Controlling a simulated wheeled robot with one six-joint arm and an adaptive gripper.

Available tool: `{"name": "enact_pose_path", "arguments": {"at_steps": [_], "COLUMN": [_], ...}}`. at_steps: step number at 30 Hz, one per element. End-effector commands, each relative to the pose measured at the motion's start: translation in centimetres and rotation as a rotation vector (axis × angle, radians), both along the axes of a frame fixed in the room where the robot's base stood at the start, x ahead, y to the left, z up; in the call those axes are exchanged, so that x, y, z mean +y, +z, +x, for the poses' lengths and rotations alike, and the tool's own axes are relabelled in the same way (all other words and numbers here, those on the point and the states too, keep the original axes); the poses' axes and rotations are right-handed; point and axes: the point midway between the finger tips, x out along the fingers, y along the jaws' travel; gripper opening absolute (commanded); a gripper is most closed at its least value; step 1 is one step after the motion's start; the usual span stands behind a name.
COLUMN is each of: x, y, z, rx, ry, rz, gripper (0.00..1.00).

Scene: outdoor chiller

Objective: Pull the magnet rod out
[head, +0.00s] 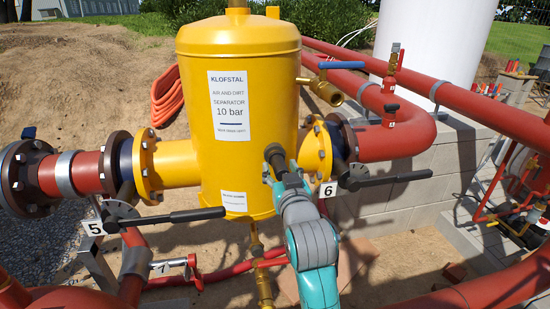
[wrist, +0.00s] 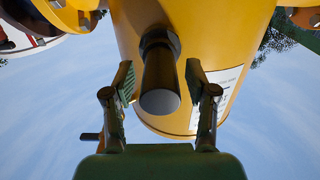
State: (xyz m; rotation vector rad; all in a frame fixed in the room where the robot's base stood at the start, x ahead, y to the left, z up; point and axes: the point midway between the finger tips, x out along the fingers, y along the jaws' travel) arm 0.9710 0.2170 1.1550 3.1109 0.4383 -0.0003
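The magnet rod (wrist: 160,80) is a dark cylinder with a rounded grey end. It sticks out of a dark collar low on the yellow air and dirt separator (head: 205,70). In the head view the rod (head: 274,155) shows at the separator's lower right, just beyond my gripper (head: 281,174). In the wrist view the two fingers of my gripper (wrist: 160,85) stand open, one on each side of the rod. A gap shows on both sides, so neither finger appears to touch it. The rod's inner part is hidden in the separator.
Black-handled valves marked 5 (head: 121,216) and 6 (head: 353,177) flank the separator on red pipes. A blue-handled brass valve (head: 325,90) sits to its upper right. A brass drain pipe (head: 261,272) runs below. A grey block wall (head: 420,185) stands at right.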

Motion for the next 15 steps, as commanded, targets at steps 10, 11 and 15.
{"name": "enact_pose_path", "arguments": {"at_steps": [10, 11, 15], "x": [-0.01, -0.01, -0.03], "y": [0.1, 0.1, 0.09], "z": [-0.03, -0.03, -0.1], "rx": [-0.002, -0.002, -0.002], "ry": [0.0, 0.0, 0.0], "rz": [0.001, 0.001, 0.001], "gripper": [0.0, 0.0, 0.0]}}
